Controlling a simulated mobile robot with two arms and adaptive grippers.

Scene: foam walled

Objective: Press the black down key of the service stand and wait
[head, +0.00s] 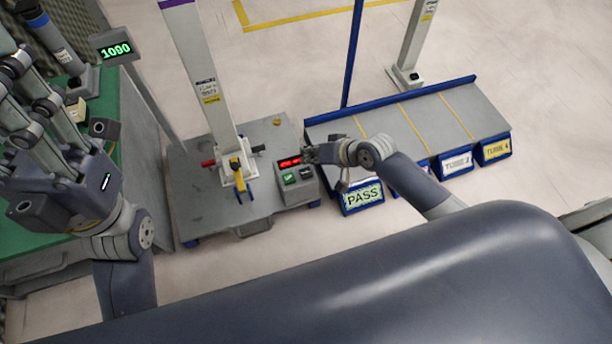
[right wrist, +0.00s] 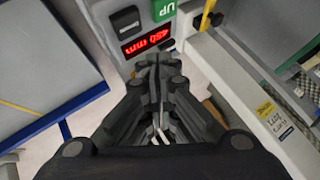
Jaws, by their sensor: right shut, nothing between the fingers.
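The service stand's grey control box (head: 297,187) sits at the front right of a grey base plate. It carries a lit red display (head: 289,162), a green key (head: 289,178) and a black key (head: 306,173). In the right wrist view the green key (right wrist: 163,9) reads UP, the black key (right wrist: 126,20) is beside it, and the red display (right wrist: 146,42) ends in "mm". My right gripper (head: 308,155) is shut and empty beside the display; its tips (right wrist: 155,65) appear short of the black key. My left gripper (head: 22,85) is raised at the left; its opening is unclear.
A green-topped bench (head: 95,165) with a 1090 readout (head: 116,50) is at left. A blue-edged grey platform (head: 430,115) with labelled bins, including PASS (head: 362,197), is at right.

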